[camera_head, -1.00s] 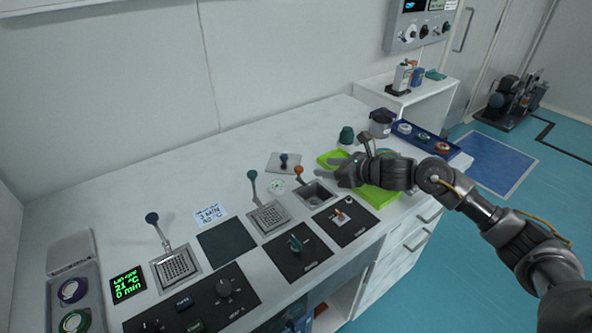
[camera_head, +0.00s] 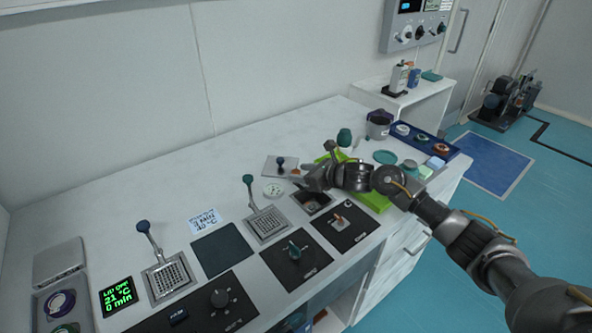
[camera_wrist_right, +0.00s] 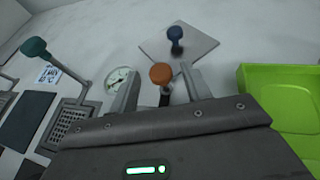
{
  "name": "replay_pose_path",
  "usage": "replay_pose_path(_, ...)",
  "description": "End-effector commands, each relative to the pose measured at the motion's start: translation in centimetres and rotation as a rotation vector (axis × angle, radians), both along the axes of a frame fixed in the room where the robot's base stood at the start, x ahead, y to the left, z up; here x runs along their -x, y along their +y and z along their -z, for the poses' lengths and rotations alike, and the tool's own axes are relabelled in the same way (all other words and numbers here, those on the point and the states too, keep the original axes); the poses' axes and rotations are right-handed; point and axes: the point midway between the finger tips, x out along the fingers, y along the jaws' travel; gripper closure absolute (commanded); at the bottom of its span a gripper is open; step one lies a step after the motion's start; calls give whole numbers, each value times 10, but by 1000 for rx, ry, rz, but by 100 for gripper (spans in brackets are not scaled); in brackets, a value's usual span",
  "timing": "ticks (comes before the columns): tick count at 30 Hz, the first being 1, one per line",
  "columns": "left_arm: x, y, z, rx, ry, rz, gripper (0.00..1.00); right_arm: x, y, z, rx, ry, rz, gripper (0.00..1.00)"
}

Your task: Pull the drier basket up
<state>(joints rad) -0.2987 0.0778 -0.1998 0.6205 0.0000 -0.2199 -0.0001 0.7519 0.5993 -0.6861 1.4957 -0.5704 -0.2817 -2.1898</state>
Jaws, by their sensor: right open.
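My right gripper (camera_head: 303,180) is over the rear well (camera_head: 317,206) at the right of the row. In the right wrist view its fingers (camera_wrist_right: 158,74) are open, one on each side of an orange knob (camera_wrist_right: 160,74) on a dark stem. I cannot tell whether they touch it. The knob is mostly hidden in the head view. Two mesh baskets stand farther left, one with a teal-knobbed handle (camera_head: 249,182) and one with a blue-knobbed handle (camera_head: 144,228). No label shows which one is the drier basket. My left gripper is out of view.
A blue-knobbed piece (camera_wrist_right: 175,35) stands on a pale plate just behind the orange knob. A round gauge (camera_wrist_right: 121,80) is to its left. A lime green tray (camera_wrist_right: 285,100) lies to the right. Dark control panels (camera_head: 296,256) line the front.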

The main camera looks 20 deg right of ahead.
Motion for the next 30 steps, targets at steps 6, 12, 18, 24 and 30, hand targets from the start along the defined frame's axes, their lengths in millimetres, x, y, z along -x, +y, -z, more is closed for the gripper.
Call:
replay_pose_path(6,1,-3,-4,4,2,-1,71,-17,12,8,-1,0,0,52)
replay_pose_path(12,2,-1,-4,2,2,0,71,-20,14,10,0,-1,1,52)
replay_pose_path(18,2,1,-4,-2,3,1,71,-20,14,10,-1,-1,0,58)
replay_pose_path(24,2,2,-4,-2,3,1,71,-19,14,10,-1,-1,0,85)
replay_pose_path(30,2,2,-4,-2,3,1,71,-19,14,10,-1,-1,0,100)
